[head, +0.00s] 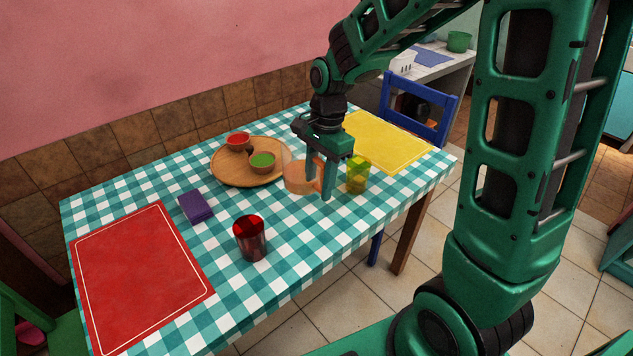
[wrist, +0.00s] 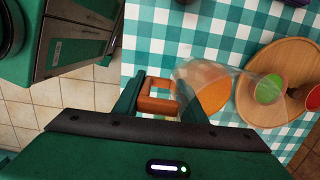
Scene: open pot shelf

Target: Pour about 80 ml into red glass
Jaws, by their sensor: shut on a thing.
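The red glass (head: 250,240) stands upright near the front edge of the checked table, left of my gripper. It looks empty, but its inside is only partly visible. A clear jug (head: 297,180) with orange contents stands beside my gripper (head: 319,186), partly hidden by it. In the wrist view the jug (wrist: 210,92) has an orange-brown handle (wrist: 152,104), and my gripper (wrist: 157,95) is shut on that handle. The jug looks upright. I cannot tell whether its base touches the table.
A yellow-green glass (head: 358,175) stands just right of my gripper. A round wooden tray (head: 228,176) holds a red bowl (head: 238,143) and a green bowl (head: 262,162). A purple block (head: 196,207), red mat (head: 140,275) and yellow mat (head: 390,142) lie on the table.

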